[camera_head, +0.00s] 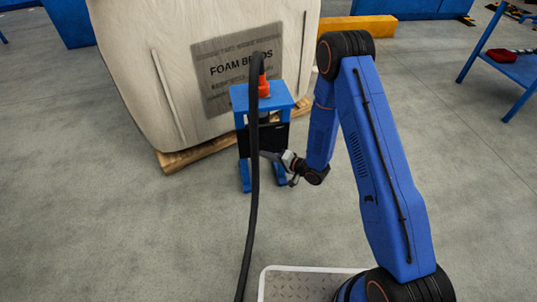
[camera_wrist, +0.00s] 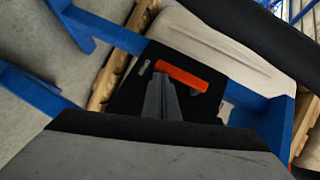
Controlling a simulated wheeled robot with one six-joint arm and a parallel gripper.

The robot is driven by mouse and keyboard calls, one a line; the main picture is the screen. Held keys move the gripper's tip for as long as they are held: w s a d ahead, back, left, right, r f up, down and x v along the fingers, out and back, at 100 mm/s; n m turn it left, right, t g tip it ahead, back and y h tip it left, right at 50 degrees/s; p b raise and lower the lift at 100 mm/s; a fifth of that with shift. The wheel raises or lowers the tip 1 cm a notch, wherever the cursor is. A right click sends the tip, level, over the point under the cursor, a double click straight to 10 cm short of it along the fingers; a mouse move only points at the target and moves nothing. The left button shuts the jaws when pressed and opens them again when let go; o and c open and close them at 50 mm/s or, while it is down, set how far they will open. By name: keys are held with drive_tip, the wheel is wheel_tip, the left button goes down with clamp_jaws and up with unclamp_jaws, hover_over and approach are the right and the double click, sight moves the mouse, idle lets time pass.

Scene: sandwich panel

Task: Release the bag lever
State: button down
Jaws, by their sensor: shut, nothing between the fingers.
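The large beige bag (camera_head: 170,70) stands at the back, with a dark sign on it reading "FOAM BE…DS", part of it covered by a black hose. A blue stand (camera_head: 240,98) with a black front panel (camera_wrist: 130,95) is before it. An orange-red lever (camera_wrist: 182,75) lies tilted on the black panel in the wrist view. My gripper (camera_head: 270,155) is at the front of the stand; in the wrist view its grey fingers (camera_wrist: 161,82) are shut and empty, with their tips at the lever's lower edge. I cannot tell whether they touch it. The hose partly hides the stand in the head view.
The black hose (camera_head: 252,200) runs from an orange fitting (camera_head: 264,86) on the stand down across the head view, close to my gripper. A wooden pallet (camera_head: 185,157) lies under the bag. A blue table (camera_head: 520,68) is at right. The grey floor at left is clear.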

drive_tip(key=shift+a+f, duration=0.2)
idle(0.6)
